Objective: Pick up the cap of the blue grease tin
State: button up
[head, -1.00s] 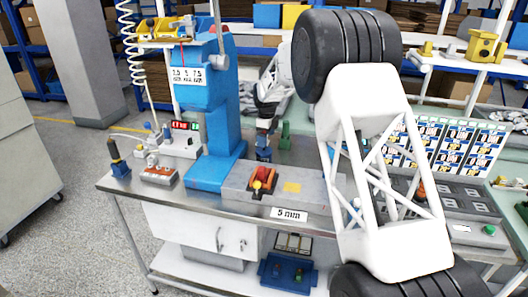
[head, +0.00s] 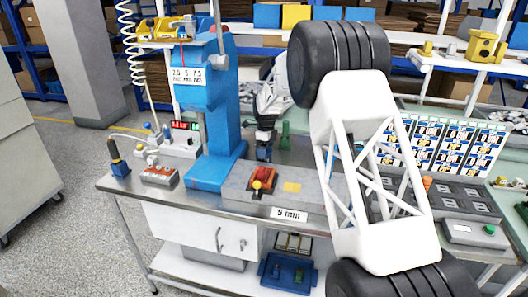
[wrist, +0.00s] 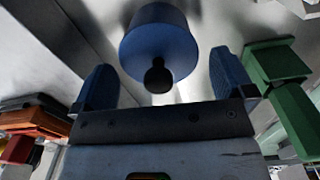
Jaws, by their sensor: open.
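The blue grease tin (wrist: 150,28) shows in the wrist view as a round blue body with a black knob (wrist: 158,77) on the side facing me. I cannot make out the seam between cap and tin. My gripper (wrist: 161,62) is open, with one blue finger on each side of the knob. Gaps show between the fingers and the blue body, and nothing is held. In the head view my gripper (head: 264,152) points down over the bench behind the grey plate, and the tin cannot be told apart from the fingers there.
A green object (wrist: 278,75) stands close to the right finger in the wrist view, and an orange-red object (wrist: 35,125) lies to the left. In the head view a blue press (head: 210,125) stands left of my gripper, and a grey block (head: 275,190) lies in front.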

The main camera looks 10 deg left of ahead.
jog(key=shift+f, duration=0.15)
dwell(0.4)
jog(key=c, duration=1)
jog(key=shift+d, duration=0.1)
jog(key=shift+d+r, duration=0.1)
jog(key=shift+r, duration=0.5)
notch_tip(320, 180, up, 6)
jog(key=shift+r, duration=0.15)
jog(key=d, duration=1.9)
jog(key=shift+d+f, duration=0.25)
jog(key=shift+d, duration=0.05)
